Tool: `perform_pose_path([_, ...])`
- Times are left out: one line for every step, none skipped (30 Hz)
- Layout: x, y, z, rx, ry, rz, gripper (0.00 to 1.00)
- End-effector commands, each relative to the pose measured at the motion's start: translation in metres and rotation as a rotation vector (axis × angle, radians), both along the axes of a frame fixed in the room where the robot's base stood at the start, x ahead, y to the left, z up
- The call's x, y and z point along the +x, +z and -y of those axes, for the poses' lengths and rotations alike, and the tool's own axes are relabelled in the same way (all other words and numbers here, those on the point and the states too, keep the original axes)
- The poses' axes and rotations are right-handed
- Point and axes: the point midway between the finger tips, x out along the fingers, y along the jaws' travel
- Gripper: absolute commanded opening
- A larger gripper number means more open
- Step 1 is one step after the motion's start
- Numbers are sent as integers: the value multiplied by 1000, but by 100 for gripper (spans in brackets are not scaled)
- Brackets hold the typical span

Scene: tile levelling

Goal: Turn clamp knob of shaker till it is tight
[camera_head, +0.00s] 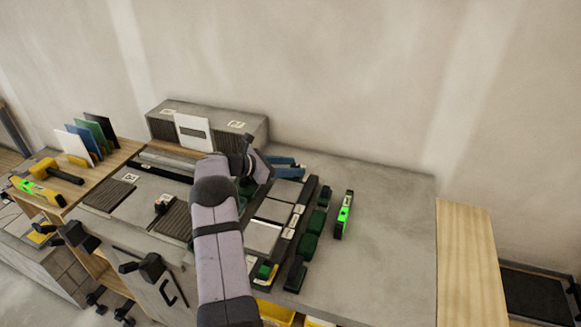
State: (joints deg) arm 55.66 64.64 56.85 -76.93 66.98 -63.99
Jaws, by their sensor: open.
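Black knob-like handles stick out at the front of the grey bench, one at the left (78,235) and one nearer the middle (149,266). I cannot tell which, if any, is the clamp knob of the shaker, and I cannot make out the shaker itself. My gripper (262,168) is at the end of my arm, over the middle of the bench, to the right of and behind both handles and apart from them. It is open. Its fingertips are not clear, and my arm hides part of the bench below.
Blue bars (287,168) show beside my gripper. Green blocks (311,238) and a bright green level (344,215) lie right of it. A ribbed grey block (248,137) stands behind. Coloured panels (83,137) and a yellow hammer (50,170) are left. The bench's right side is clear.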

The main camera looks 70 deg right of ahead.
Motion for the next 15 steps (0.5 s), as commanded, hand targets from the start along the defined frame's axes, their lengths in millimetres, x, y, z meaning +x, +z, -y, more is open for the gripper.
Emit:
perform_pose_path([1, 0, -1, 0, 0, 0, 43])
perform_pose_path([1, 0, -1, 0, 1, 0, 43])
perform_pose_path([3, 1, -2, 0, 1, 0, 43])
perform_pose_path([4, 1, -4, -1, 1, 1, 43])
perform_pose_path([6, 2, -5, -1, 1, 1, 43])
perform_pose_path([8, 4, -8, -1, 2, 2, 43])
perform_pose_path([10, 4, -10, -1, 2, 2, 43])
perform_pose_path([13, 6, -13, 0, 3, 2, 43])
perform_pose_path([16, 8, -16, -2, 3, 2, 43])
perform_pose_path([19, 9, -19, -2, 4, 0, 43])
perform_pose_path([21, 11, -22, -2, 4, 0, 43])
perform_pose_path([25, 13, -26, -2, 3, 2, 43])
perform_pose_path([27, 15, -29, -2, 3, 2, 43])
perform_pose_path([30, 16, -32, -1, 2, 2, 43])
perform_pose_path([33, 18, -36, -1, 2, 2, 43])
